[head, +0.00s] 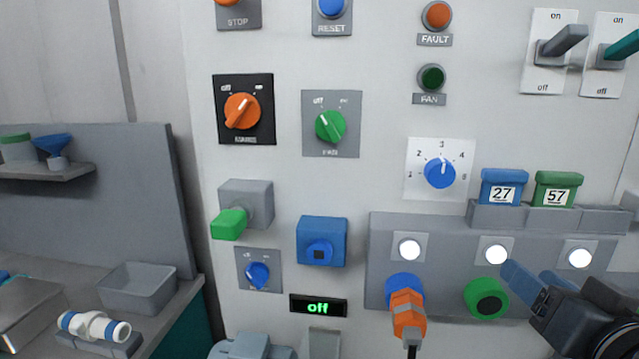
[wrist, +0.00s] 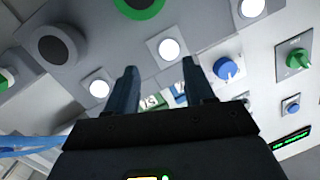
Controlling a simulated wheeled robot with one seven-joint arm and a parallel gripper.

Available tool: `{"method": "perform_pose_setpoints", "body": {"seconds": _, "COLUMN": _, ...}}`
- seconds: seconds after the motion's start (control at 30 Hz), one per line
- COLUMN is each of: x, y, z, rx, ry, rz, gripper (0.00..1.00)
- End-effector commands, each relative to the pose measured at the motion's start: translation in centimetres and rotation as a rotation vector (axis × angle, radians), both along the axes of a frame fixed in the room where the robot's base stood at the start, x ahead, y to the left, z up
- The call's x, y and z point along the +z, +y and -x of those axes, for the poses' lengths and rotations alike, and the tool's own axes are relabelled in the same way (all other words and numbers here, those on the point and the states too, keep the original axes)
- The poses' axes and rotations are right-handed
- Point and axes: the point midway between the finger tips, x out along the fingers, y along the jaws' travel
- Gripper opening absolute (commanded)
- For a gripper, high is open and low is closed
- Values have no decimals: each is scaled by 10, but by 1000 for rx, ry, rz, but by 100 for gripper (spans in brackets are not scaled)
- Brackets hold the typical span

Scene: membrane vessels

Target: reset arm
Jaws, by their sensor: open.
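My gripper (head: 532,278) is at the lower right in the head view, in front of the grey port housing (head: 388,243). Its two blue fingers stand apart with nothing held between them. In the wrist view the open fingers (wrist: 166,85) point toward the panel, with a blue box and a green box partly showing between them. A green port (head: 486,298) lies just left of the fingers in the head view. My forearm is mostly out of the picture.
An orange plug (head: 408,312) with a cable sits at the blue port. Labelled boxes, blue (head: 503,187) and green (head: 557,188), stand on the ledge. Knobs and switches cover the panel. At left, a bench holds a grey tray (head: 138,287) and a white fitting (head: 94,326).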

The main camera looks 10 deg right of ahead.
Motion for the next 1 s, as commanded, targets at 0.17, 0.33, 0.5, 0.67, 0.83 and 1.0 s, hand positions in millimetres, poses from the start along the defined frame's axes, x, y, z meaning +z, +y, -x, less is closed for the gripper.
{"method": "perform_pose_setpoints", "body": {"seconds": 0.17, "x": -55, "y": 27, "z": 35, "rx": 3, "ry": 37, "rz": 0, "gripper": 53}}
{"method": "perform_pose_setpoints", "body": {"seconds": 0.33, "x": -95, "y": 49, "z": 77, "rx": 9, "ry": 67, "rz": 21, "gripper": 53}}
{"method": "perform_pose_setpoints", "body": {"seconds": 0.5, "x": -126, "y": 69, "z": 126, "rx": 24, "ry": 98, "rz": 62, "gripper": 53}}
{"method": "perform_pose_setpoints", "body": {"seconds": 0.67, "x": -147, "y": 83, "z": 176, "rx": 51, "ry": 127, "rz": 113, "gripper": 53}}
{"method": "perform_pose_setpoints", "body": {"seconds": 0.83, "x": -158, "y": 95, "z": 233, "rx": 94, "ry": 155, "rz": 176, "gripper": 53}}
{"method": "perform_pose_setpoints", "body": {"seconds": 1.0, "x": -158, "y": 101, "z": 284, "rx": 146, "ry": 174, "rz": 240, "gripper": 53}}
